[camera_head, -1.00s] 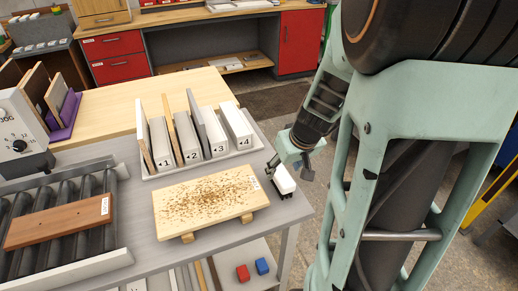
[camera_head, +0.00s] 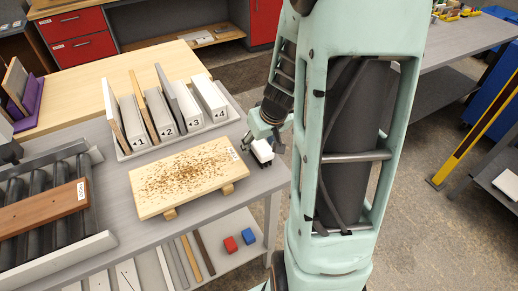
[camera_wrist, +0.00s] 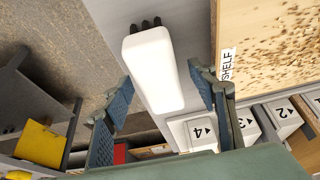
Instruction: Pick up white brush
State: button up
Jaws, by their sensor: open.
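The white brush (camera_head: 262,151) sits near the right edge of the grey table, beside the speckled board, in the head view. Its white body (camera_wrist: 154,70) and dark bristles show between my fingers in the wrist view. My gripper (camera_wrist: 165,90) is open, with one finger on each side of the brush and visible gaps to both. In the head view my gripper (camera_head: 270,128) is just above and behind the brush, partly hidden by my arm.
A speckled board (camera_head: 186,178) labelled SHELF rests on blocks left of the brush. A rack (camera_head: 231,113) with numbered white dividers stands behind it. A roller conveyor (camera_head: 100,243) with a brown board (camera_head: 40,210) is at left. The table (camera_head: 112,185) ends just right of the brush.

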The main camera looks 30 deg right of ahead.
jog(key=shift+f+b, duration=0.2)
jog(key=shift+b, duration=0.15)
dwell(0.4)
jog(key=c, duration=1.3)
jog(key=shift+r, duration=0.15)
